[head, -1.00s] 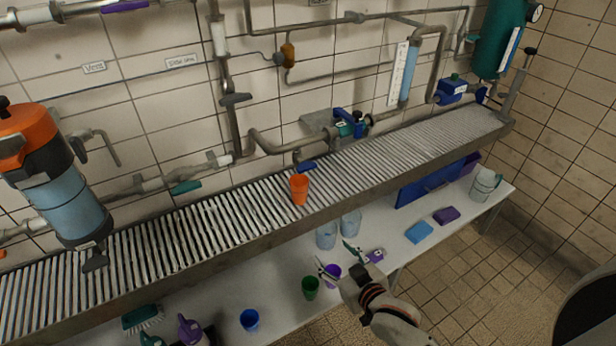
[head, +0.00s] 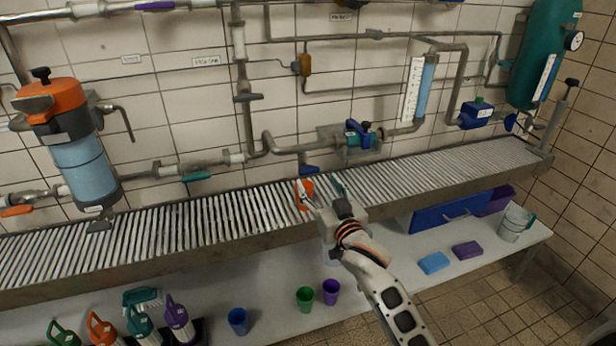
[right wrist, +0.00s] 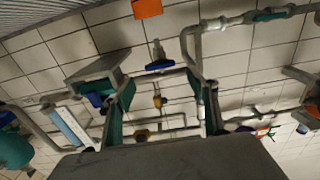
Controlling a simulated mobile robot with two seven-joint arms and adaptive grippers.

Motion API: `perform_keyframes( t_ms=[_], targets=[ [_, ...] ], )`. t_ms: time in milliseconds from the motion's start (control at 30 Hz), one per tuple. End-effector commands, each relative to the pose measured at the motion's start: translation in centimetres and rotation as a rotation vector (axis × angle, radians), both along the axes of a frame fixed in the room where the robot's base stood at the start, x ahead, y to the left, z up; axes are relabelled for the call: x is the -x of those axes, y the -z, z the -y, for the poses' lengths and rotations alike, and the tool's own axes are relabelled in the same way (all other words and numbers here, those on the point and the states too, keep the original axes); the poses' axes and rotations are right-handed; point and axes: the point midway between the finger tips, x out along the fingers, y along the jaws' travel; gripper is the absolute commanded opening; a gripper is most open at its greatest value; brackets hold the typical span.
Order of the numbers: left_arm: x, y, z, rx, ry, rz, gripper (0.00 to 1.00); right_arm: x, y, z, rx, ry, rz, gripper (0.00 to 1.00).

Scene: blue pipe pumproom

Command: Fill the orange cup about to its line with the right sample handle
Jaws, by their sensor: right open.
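The orange cup (head: 303,189) stands on the slatted shelf (head: 230,218), partly covered by my right gripper in the head view. It also shows cut off at the top of the right wrist view (right wrist: 148,8). Its fill level and line cannot be made out. A blue handle (head: 310,170) sits on the small outlet just above and behind the cup; it shows in the right wrist view too (right wrist: 158,65). A teal handle (head: 198,177) is on the pipe further left. My right gripper (head: 322,188) is open and empty, in front of the cup and slightly right.
A blue pump with teal parts (head: 358,134) is on the pipe right of the outlet. An orange-topped filter (head: 75,140) hangs at left. Below, the white table holds a green cup (head: 305,299), a purple cup (head: 330,291) and a blue cup (head: 238,321). The shelf right of the gripper is clear.

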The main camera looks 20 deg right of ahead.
Motion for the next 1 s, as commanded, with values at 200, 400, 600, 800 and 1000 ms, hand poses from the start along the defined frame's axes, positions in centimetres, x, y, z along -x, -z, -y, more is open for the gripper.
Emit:
perform_keyframes(
  t_ms=[200,400,600,800,1000],
  targets=[
    [-0.1,0.3,-0.1,-0.003,0.001,0.001,0.53,-2.0,-0.1,0.0,0.000,0.001,0.003,0.58],
    [-0.2,0.8,-0.3,-0.012,0.001,0.000,0.53,-5.1,-0.1,-0.1,0.000,0.001,0.003,0.58],
    [-0.3,1.1,-0.5,-0.016,0.002,0.001,0.53,-7.2,0.0,-0.2,0.001,0.001,0.001,0.58],
    [-0.4,1.0,-0.5,-0.017,0.002,0.003,0.53,-7.9,-0.1,-0.2,0.000,0.000,0.002,0.58],
    [-0.4,0.9,-0.5,-0.016,0.002,0.004,0.53,-7.9,-0.2,-0.2,0.000,0.000,0.002,0.58]
  ],
)
